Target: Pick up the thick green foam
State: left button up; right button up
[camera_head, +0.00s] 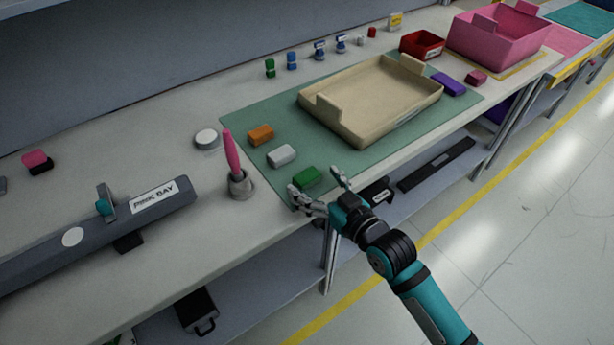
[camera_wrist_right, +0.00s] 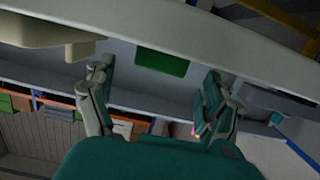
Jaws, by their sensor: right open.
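The green foam block (camera_head: 307,177) lies on the near left corner of the green mat, close to the table's front edge. My right gripper (camera_head: 316,184) is open at that edge, with its two fingers spread on either side of the block's near side. In the right wrist view the green block (camera_wrist_right: 162,62) shows beyond and between the open fingertips (camera_wrist_right: 158,74), with nothing held. My left gripper is not in view.
A white block (camera_head: 282,155) and an orange block (camera_head: 261,134) lie behind the green one. A beige tray (camera_head: 352,125) stands to the right on the mat. A pink pen-like tool stands in a grey holder (camera_head: 241,186) at the left.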

aim_at(307, 179)
jog(key=x, duration=0.3)
jog(key=shift+s+d, duration=0.1)
jog(key=c, duration=0.9)
